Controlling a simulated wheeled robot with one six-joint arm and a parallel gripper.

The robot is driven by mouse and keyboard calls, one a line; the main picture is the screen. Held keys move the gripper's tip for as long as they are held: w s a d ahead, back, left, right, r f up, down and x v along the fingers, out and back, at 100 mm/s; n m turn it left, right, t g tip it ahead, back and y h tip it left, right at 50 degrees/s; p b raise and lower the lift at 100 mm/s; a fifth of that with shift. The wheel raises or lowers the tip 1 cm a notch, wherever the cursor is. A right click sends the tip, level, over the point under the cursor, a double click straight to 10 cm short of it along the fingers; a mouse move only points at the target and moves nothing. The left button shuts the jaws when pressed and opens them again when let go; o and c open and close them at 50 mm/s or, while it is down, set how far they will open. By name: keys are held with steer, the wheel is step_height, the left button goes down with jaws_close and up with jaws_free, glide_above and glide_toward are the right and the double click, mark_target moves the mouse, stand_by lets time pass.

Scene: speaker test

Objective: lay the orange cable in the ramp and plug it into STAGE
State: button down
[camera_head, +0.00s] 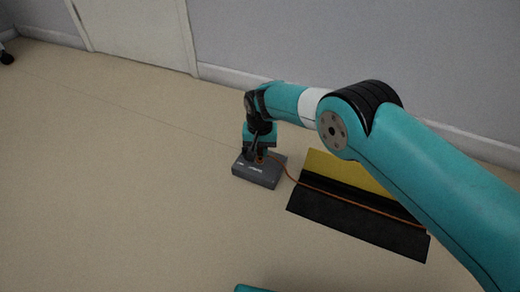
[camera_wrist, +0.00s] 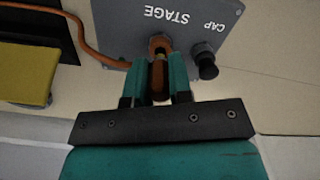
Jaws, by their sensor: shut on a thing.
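A grey box (camera_head: 259,174) stands on the floor. In the wrist view the box (camera_wrist: 115,20) carries the words STAGE and CAP, upside down, with a black cap (camera_wrist: 207,68) beside CAP. My gripper (camera_wrist: 159,65) is shut on the orange plug (camera_wrist: 159,82) at the STAGE side. The plug's front meets an orange ring (camera_wrist: 160,42) there; how deep it sits is hidden. The orange cable (camera_wrist: 90,44) curves off left. In the head view the cable (camera_head: 350,206) runs along the black ramp (camera_head: 340,221), whose yellow lid (camera_head: 345,171) stands open. My gripper (camera_head: 258,153) is over the box.
A grey wall (camera_head: 270,40) with a white door (camera_head: 135,28) stands behind. The beige floor (camera_head: 120,180) left of the box is clear. The ramp lies close to the box's right, partly beneath my arm in the head view. A dark object (camera_head: 6,57) is at the far left.

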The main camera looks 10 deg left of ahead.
steer(key=shift+f+b, duration=0.45)
steer(key=shift+f, duration=0.5)
steer(key=c, duration=0.9)
jaws_free()
steer(key=shift+c, duration=0.2)
steer(key=shift+r, duration=0.1)
steer(key=shift+r+p, duration=2.75)
steer(key=shift+r, duration=1)
